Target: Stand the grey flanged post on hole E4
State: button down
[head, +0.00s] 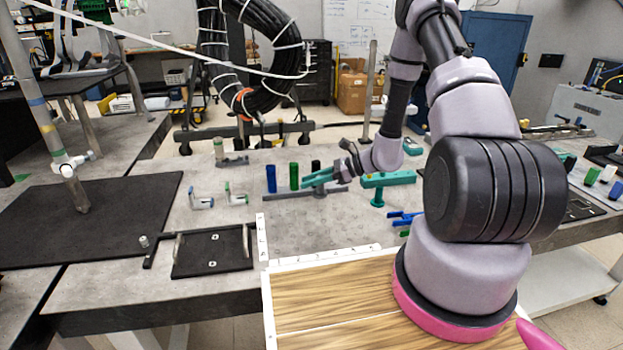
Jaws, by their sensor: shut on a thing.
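My gripper (318,178) reaches in from the right over the far part of the grey hole board (320,225). Its teal fingers look closed, and what lies between them is too small and dark to make out. I cannot pick out the grey flanged post for certain. White label strips run along the board's left edge (262,238) and front edge (325,256). Their marks are too small to read, so I cannot tell which hole is E4.
A blue cylinder (271,179) and a green cylinder (294,176) stand near a dark grey bar (292,194), left of my gripper. A teal stand (386,181) is at right. A black tray (212,266) lies at left. The board's near part looks clear.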

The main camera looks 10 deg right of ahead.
aim_at(319, 193)
jog(key=shift+f, duration=2.65)
jog(key=shift+f, duration=0.5)
jog(key=c, duration=0.6)
grip_release()
jog(key=shift+d, duration=0.15)
